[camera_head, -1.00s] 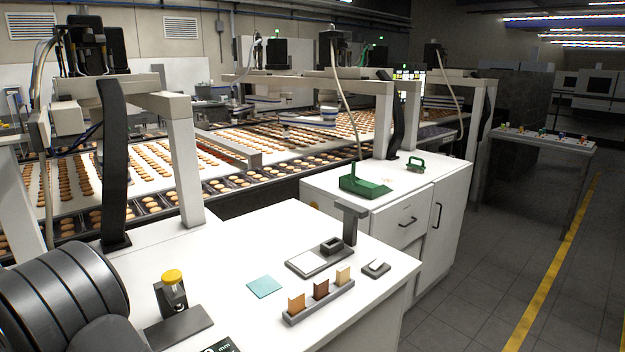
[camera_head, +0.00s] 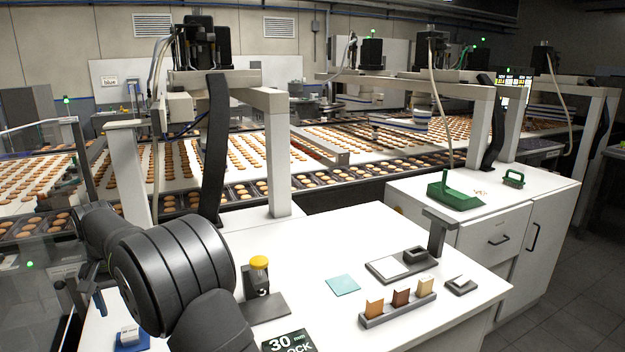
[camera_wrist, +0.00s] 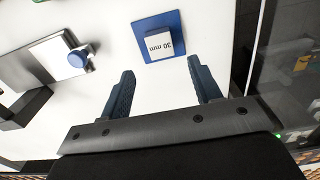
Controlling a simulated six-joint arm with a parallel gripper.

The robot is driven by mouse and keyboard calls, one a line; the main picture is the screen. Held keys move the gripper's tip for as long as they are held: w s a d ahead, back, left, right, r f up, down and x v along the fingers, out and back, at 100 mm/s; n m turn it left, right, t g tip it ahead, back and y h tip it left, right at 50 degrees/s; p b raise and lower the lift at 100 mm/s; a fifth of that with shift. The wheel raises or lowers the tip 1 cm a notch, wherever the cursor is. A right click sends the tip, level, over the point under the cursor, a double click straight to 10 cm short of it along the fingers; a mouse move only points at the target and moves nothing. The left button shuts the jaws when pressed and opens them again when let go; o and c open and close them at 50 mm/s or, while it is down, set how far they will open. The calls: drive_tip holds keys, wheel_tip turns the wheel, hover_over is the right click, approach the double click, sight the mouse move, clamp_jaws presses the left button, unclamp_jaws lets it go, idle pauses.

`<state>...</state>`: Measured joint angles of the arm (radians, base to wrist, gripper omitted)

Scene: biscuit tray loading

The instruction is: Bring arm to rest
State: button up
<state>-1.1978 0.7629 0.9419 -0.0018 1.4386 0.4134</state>
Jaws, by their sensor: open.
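My gripper (camera_wrist: 160,68) is open and empty in the wrist view, its two dark blue fingers spread apart. A white block marked 30 mm (camera_wrist: 160,44) lies on a blue pad (camera_wrist: 150,22) just beyond the fingertips, apart from them. In the head view the block (camera_head: 128,332) and pad (camera_head: 133,346) show at the lower left. There, one blue finger (camera_head: 99,303) shows beside the pad, and the rest of the gripper is mostly hidden. My dark grey arm is bent over the left of the white table (camera_head: 330,245).
A yellow-capped device (camera_head: 259,264) stands right of my arm. A teal square (camera_head: 343,284), a holder with three coloured pieces (camera_head: 398,310) and a grey fixture (camera_head: 388,268) lie farther right. A clear panel (camera_head: 35,285) stands at the left. Conveyors with biscuits run behind.

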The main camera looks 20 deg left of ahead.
sight(130, 331)
wheel_tip(130, 331, down, 9)
drive_tip(key=shift+r, duration=0.15)
drive_tip(key=r, duration=0.5)
drive_tip(key=shift+w+d+r, duration=0.1)
drive_tip(key=shift+w+d, duration=0.15)
drive_tip(key=shift+w, duration=0.05)
drive_tip(key=w+d+r, duration=0.3)
drive_tip(key=w+d, duration=0.3)
drive_tip(key=d, duration=0.1)
drive_tip(key=w+d+r, duration=0.4)
drive_tip(key=w+d, duration=0.2)
drive_tip(key=d, duration=0.1)
drive_tip(key=f, duration=1)
drive_tip(key=shift+s+d, duration=0.1)
drive_tip(key=shift+d, duration=0.3)
wheel_tip(130, 331, up, 4)
drive_tip(key=shift+r, duration=0.7)
drive_tip(key=shift+f, duration=0.15)
